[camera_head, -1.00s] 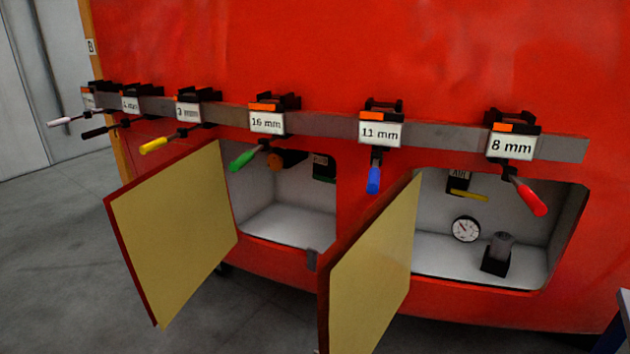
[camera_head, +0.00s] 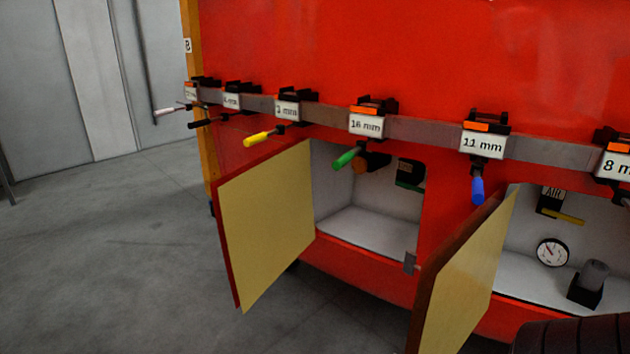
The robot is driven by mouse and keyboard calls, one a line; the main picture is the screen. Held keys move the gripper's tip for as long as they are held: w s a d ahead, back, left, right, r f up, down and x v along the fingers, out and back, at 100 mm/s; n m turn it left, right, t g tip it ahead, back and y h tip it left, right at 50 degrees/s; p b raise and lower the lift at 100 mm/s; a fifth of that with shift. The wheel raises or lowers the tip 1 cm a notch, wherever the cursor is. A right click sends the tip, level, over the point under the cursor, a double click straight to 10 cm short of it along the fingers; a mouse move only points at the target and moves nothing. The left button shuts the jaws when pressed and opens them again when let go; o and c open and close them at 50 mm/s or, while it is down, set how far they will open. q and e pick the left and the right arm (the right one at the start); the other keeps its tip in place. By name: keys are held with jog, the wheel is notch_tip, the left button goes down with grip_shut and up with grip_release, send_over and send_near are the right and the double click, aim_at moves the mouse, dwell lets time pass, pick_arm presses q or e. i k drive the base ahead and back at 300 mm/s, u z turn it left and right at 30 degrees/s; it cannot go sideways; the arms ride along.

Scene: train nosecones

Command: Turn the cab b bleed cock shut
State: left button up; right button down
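Two open compartments show in the red nosecone wall (camera_head: 370,50). In the right one, a yellow lever (camera_head: 570,217) lies roughly level beside a dark block with an AIR label (camera_head: 553,192). In the left one, a brownish-orange round part (camera_head: 375,162) sits partly behind a green handle, and a dark box with a green edge (camera_head: 410,173) is on the back wall. I cannot read which of these is the cab b bleed cock. A small B sign (camera_head: 187,45) is on the post at the left. Neither gripper is in view.
Two yellow-faced doors (camera_head: 268,225) and (camera_head: 468,275) stand open, jutting outward. A rail (camera_head: 420,130) carries several labelled tools with coloured handles above the openings. A gauge (camera_head: 552,252) and a grey cylinder (camera_head: 594,273) are in the right compartment. Floor (camera_head: 120,250) is clear at left.

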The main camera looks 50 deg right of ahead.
aim_at(400, 181)
jog(key=u, duration=0.15)
jog(key=i, duration=1.85)
jog(key=z, duration=2.6)
jog(key=i, duration=0.1)
jog(key=u, duration=0.2)
